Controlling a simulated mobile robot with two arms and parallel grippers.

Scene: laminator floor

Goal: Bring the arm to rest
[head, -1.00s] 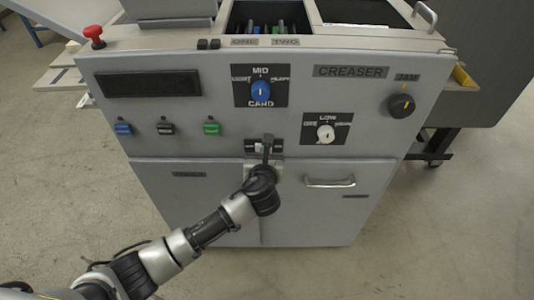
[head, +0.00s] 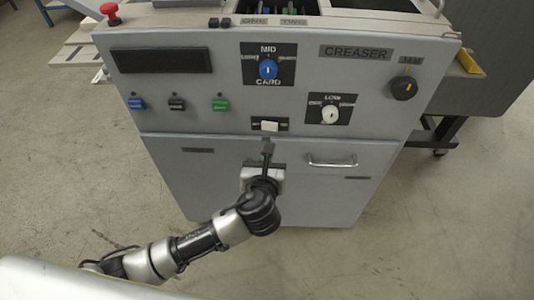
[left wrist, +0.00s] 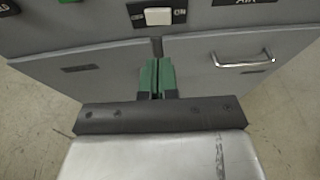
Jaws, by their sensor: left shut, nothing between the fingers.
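My left arm comes in from the lower left in the head view. Its left gripper (head: 267,149) is in front of the grey machine labelled CREASER (head: 200,100), just below the white rocker switch (head: 269,126). In the left wrist view the green fingertips (left wrist: 157,77) are together with nothing between them. They point at the machine's front, below the white switch (left wrist: 158,16), and appear apart from it. My right gripper is not in view.
A door handle (head: 332,162) sticks out right of the gripper.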

